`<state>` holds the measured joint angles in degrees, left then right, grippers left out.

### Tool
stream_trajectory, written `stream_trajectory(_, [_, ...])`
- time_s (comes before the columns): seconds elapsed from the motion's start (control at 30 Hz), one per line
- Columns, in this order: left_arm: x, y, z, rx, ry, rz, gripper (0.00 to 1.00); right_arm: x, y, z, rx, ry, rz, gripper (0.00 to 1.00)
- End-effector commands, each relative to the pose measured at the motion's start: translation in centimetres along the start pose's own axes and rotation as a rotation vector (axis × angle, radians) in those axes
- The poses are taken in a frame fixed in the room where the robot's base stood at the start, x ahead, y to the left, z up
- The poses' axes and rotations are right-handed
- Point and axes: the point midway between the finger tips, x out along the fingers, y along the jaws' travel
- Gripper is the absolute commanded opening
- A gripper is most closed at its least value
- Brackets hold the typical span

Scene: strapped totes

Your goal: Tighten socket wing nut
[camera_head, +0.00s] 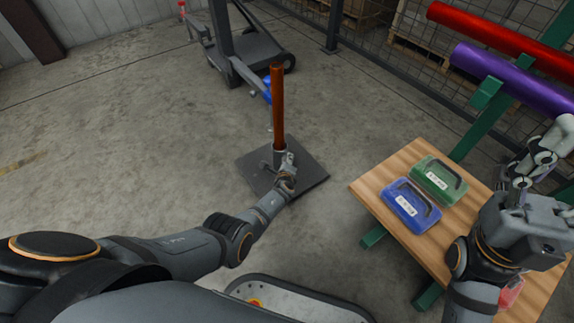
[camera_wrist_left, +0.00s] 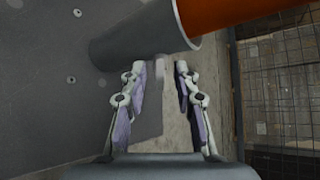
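A dark grey socket (camera_head: 279,149) stands on a square base plate (camera_head: 312,172) on the floor, with an orange-brown pole (camera_head: 277,100) upright in it. My left gripper (camera_head: 288,163) is at the near side of the socket. In the left wrist view, the left gripper (camera_wrist_left: 160,82) has its fingers apart, just beside the grey socket (camera_wrist_left: 135,40). A small pale grey piece (camera_wrist_left: 159,64), which looks like the wing nut, sits between the fingers; I cannot see contact. My right gripper (camera_head: 542,150) is above the right table's side, its finger opening unclear.
A wooden table (camera_head: 390,180) on the right bears a green case (camera_head: 438,179) and a blue case (camera_head: 410,204). A green rack with a red roll (camera_head: 500,38) and a purple roll (camera_head: 515,80) is behind it. A wheeled cart (camera_head: 245,55) stands beyond the pole. The left floor is clear.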

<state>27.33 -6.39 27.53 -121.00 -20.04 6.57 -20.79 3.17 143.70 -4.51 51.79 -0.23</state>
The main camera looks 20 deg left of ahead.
Motion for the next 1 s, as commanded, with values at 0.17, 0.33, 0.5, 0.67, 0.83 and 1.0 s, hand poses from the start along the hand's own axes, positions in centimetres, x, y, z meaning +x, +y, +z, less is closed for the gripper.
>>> stream_trajectory(0.17, [0.0,-0.1,0.1,0.0,0.0,0.0,0.3,0.2,0.0,-0.1,0.0,0.004,-0.001,0.63])
stream_trajectory(0.33, [0.0,-0.1,0.1,0.0,0.0,0.0,0.08,0.2,0.0,-0.2,0.001,0.007,-0.004,0.63])
stream_trajectory(0.5, [-0.1,0.0,0.0,0.0,0.0,0.0,0.0,0.2,-0.1,-0.2,0.002,0.008,-0.008,0.63])
stream_trajectory(0.67, [-0.1,-0.1,0.1,0.004,0.0,0.004,0.0,0.3,-0.1,-0.2,0.002,0.008,-0.008,0.63])
stream_trajectory(0.83, [-0.1,-0.4,0.1,0.037,-0.001,0.037,0.0,0.9,0.0,-0.3,0.004,0.01,-0.005,0.63])
stream_trajectory(1.0, [0.0,-0.6,0.2,0.109,-0.002,0.109,0.0,1.6,0.2,-0.4,0.006,0.013,-0.002,0.63])
